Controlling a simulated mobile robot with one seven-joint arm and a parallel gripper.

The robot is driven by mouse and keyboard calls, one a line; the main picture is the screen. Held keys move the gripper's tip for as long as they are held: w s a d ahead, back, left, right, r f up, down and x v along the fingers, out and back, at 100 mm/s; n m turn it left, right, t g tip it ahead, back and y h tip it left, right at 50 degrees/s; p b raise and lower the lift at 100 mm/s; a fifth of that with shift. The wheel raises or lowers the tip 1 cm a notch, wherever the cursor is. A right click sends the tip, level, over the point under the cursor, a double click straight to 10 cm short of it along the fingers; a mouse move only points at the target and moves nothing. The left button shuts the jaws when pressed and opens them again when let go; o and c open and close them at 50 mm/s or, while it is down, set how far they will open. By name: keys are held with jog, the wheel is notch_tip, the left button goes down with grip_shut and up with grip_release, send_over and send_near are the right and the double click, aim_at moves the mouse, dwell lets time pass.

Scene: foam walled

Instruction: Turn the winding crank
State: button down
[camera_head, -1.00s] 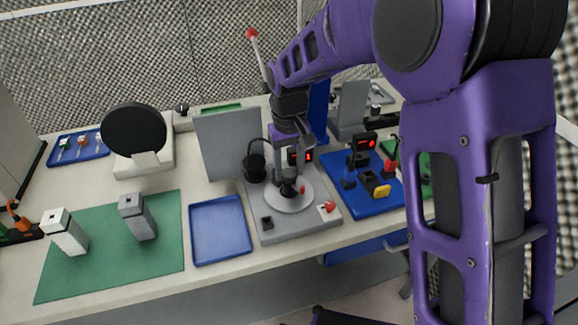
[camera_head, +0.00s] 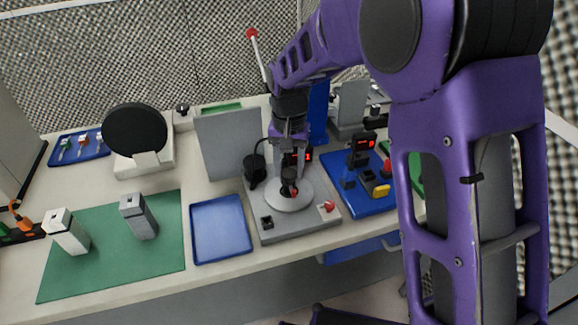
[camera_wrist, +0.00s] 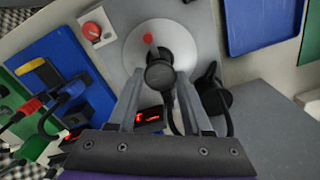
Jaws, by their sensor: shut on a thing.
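The winding crank is a pale round disc (camera_head: 290,198) on a grey base (camera_head: 295,231), with a dark round handle knob near its middle. In the wrist view the disc (camera_wrist: 178,45) carries the dark knob (camera_wrist: 160,75) and a small red tip (camera_wrist: 148,38). My gripper (camera_head: 289,182) reaches down to the disc from above. In the wrist view my gripper (camera_wrist: 160,84) has a finger on each side of the knob and is shut on it. The fingers and wrist hide part of the crank in the head view.
A grey upright panel (camera_head: 229,145) stands behind. A blue tray (camera_head: 220,230) lies to the left, and a blue board (camera_head: 366,203) with devices to the right. A green mat (camera_head: 108,260) bears two grey blocks. A red-tipped lever (camera_head: 252,34) rises behind my arm.

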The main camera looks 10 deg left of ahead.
jog(key=shift+m+p, duration=0.3)
jog(key=shift+m, duration=1.6)
jog(key=shift+m+p, duration=0.3)
jog(key=shift+m, duration=11.7)
jog(key=shift+m, duration=0.7)
jog(key=shift+c, duration=1.7)
grip_release()
